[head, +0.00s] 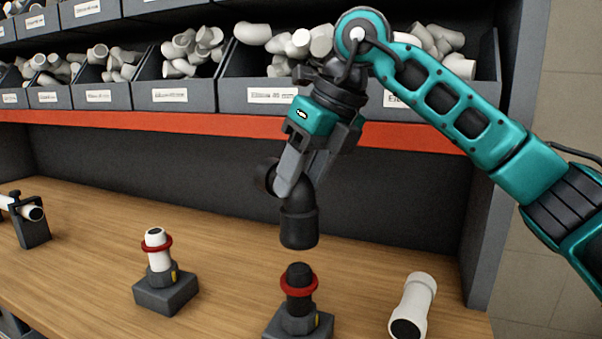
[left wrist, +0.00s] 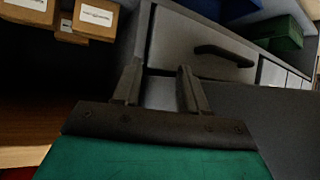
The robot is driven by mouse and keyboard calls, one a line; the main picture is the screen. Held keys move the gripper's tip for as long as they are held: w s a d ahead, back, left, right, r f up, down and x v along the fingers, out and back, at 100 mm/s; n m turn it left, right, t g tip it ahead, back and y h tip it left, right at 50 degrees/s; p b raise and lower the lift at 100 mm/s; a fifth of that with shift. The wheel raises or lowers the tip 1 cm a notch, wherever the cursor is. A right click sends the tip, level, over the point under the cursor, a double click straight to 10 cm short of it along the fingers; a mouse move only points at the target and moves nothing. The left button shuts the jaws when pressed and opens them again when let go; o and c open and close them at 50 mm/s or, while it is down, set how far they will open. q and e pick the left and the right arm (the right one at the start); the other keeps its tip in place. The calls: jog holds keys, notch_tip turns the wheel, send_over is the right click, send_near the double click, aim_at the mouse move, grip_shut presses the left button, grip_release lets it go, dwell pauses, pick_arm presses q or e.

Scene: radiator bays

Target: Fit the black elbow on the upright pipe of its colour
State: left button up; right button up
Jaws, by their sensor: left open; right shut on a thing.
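The black elbow (head: 299,223) is held in my right gripper (head: 281,186), which is shut on its upper part. Its open end points down. The black upright pipe (head: 298,275) with a red ring stands in a grey base (head: 282,325) on the bench, just below the elbow in the head view. A gap shows between the elbow's lower end and the pipe's top. A white upright pipe (head: 155,238) with a red ring stands in another base to the left. My left gripper (left wrist: 158,82) is open and empty in the left wrist view, in front of a grey drawer.
A white pipe piece (head: 413,305) lies on the wooden bench (head: 90,275) to the right. A clamp (head: 32,228) holding a white pipe is at the far left. Bins of white fittings (head: 176,95) line the shelf above a red edge (head: 140,120).

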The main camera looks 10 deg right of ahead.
aim_at(302, 210)
jog(key=shift+f+b, duration=1.15)
jog(key=shift+f, duration=0.3)
jog(key=shift+f+b, duration=0.65)
jog(key=shift+f, duration=0.1)
jog(key=shift+f+b, duration=0.35)
jog(key=shift+f, duration=0.1)
jog(key=shift+f+b, duration=0.4)
jog(key=shift+f, duration=0.2)
pick_arm(q)
jog(key=shift+w+d+f+h, duration=0.25)
jog(key=shift+w+d+f, duration=0.1)
jog(key=shift+w+d, duration=0.15)
jog(key=shift+w+d+f+h, duration=0.25)
jog(key=shift+w+d+f, duration=0.15)
jog(key=shift+d, duration=0.2)
pick_arm(e)
jog(key=shift+f, duration=0.15)
jog(key=o, duration=0.7)
pick_arm(q)
jog(key=shift+s+f, duration=0.15)
jog(key=shift+s, duration=0.05)
pick_arm(e)
jog(key=o, duration=0.5)
jog(key=shift+c, duration=0.2)
